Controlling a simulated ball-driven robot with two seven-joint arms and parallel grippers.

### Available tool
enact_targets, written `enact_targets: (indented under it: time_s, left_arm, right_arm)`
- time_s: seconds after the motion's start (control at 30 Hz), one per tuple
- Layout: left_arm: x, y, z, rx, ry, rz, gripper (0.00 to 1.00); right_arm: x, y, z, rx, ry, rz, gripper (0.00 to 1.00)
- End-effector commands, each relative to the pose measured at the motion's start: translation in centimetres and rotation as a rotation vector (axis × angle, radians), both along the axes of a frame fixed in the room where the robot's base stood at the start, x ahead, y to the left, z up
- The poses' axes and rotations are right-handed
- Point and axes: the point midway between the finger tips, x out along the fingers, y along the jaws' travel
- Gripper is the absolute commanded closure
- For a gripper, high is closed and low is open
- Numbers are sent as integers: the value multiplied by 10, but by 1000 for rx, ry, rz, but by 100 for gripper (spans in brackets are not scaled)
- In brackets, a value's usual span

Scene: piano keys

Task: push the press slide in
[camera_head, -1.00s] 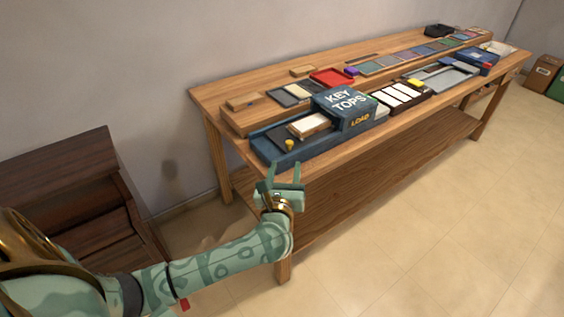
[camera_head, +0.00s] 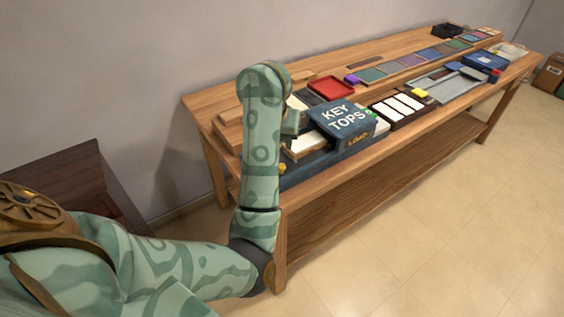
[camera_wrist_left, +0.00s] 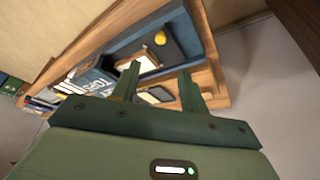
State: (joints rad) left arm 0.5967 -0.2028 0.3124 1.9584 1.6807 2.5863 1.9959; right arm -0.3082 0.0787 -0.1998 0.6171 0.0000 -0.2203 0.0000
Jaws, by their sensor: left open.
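The blue press (camera_head: 342,119), marked KEY TOPS and LOAD, sits near the front edge of the bench. Its slide (camera_head: 306,147), with a pale top, sticks out of the press's left side; it also shows in the left wrist view (camera_wrist_left: 140,66). A yellow knob (camera_wrist_left: 160,38) stands on the blue base beside it. My left gripper (camera_head: 291,123) is just left of the press, over the slide area, partly hidden by my forearm. In the left wrist view its two fingers (camera_wrist_left: 158,86) are apart with nothing between them. I cannot tell whether they touch the slide. My right gripper is out of view.
The wooden bench (camera_head: 212,106) holds a red tray (camera_head: 331,88) behind the press. A box of white key tops (camera_head: 404,106) and a grey tray (camera_head: 447,85) stand to its right. The floor in front (camera_head: 430,230) is clear. A dark wooden piece (camera_head: 88,180) stands left.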

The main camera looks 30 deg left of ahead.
Motion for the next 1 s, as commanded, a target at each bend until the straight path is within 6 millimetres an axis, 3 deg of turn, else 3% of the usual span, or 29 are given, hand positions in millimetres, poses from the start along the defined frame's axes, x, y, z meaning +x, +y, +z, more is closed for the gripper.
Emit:
enact_targets:
  time_s: [0.03,0.2,0.5,0.7,1.0]
  left_arm:
    - [3,3,-17,4,8,-1,56]
    - [18,9,-60,6,12,-4,56]
    - [43,19,-120,7,10,-4,56]
    - [51,22,-135,8,4,-6,56]
    - [52,22,-136,6,2,-5,56]
  right_arm:
    - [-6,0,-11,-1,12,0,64]
    - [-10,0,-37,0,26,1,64]
    - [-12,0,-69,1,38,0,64]
    - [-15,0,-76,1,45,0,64]
    - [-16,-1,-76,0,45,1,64]
